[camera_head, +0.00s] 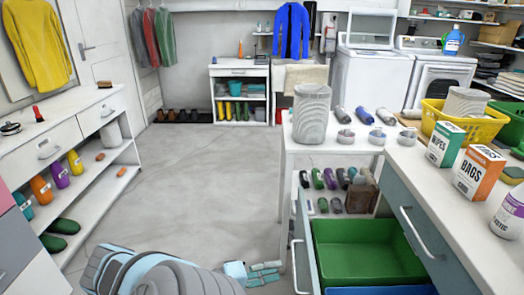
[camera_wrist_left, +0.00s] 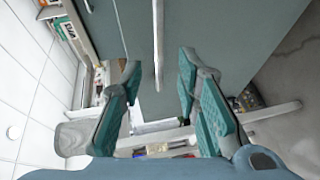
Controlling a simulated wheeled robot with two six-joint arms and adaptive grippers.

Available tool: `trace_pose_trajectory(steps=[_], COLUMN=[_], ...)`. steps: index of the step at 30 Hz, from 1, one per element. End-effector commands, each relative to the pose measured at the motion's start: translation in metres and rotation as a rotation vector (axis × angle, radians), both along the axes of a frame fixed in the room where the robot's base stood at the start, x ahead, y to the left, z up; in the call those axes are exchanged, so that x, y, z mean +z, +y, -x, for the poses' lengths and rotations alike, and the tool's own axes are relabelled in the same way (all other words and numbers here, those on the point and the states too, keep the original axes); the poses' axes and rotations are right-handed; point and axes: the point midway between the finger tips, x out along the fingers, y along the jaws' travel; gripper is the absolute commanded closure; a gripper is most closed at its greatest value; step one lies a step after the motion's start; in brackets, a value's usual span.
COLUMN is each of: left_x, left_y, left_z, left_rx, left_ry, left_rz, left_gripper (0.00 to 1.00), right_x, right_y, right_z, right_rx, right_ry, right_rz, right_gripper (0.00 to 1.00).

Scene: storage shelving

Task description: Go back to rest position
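My left gripper (camera_head: 266,272) is low in the head view, left of the front of an open drawer (camera_head: 304,240). In the left wrist view my left gripper (camera_wrist_left: 159,68) is open, its two teal-padded fingers apart with nothing held between them. A drawer handle (camera_wrist_left: 157,40) on a grey-blue front shows beyond the gap between the fingers. It also shows in the head view as a pale bar handle (camera_head: 295,262), right of the gripper. My right gripper is in neither view.
The drawer holds a green bin (camera_head: 356,262) and a blue bin (camera_head: 380,291). A white counter (camera_head: 440,205) with boxes stands right. A white table (camera_head: 335,145) is behind the drawer. A shoe shelf (camera_head: 75,212) stands left. The grey floor (camera_head: 190,190) between is clear.

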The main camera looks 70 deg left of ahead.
Motion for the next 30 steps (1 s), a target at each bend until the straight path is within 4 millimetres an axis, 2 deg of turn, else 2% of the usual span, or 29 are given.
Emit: trace_pose_trajectory(steps=[3,7,26,29,30], left_x=[0.004,0.008,0.008,0.005,-0.003], left_y=[0.001,0.002,0.003,0.003,0.003], left_z=[0.027,0.043,0.045,0.046,0.047], left_rx=[-0.002,-0.001,0.000,-0.011,-0.030], left_ry=[0.004,0.000,-0.001,0.009,0.043], left_rz=[-0.001,-0.001,-0.002,-0.074,-0.162], left_gripper=[0.70,0.70,0.70,0.70,0.70], right_x=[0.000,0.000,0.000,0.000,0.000], right_y=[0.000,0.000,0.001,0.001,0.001], right_z=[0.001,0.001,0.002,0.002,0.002], right_rx=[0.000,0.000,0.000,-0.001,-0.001], right_ry=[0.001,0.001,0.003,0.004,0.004], right_rz=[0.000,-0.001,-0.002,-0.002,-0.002], right_gripper=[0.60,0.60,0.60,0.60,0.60])
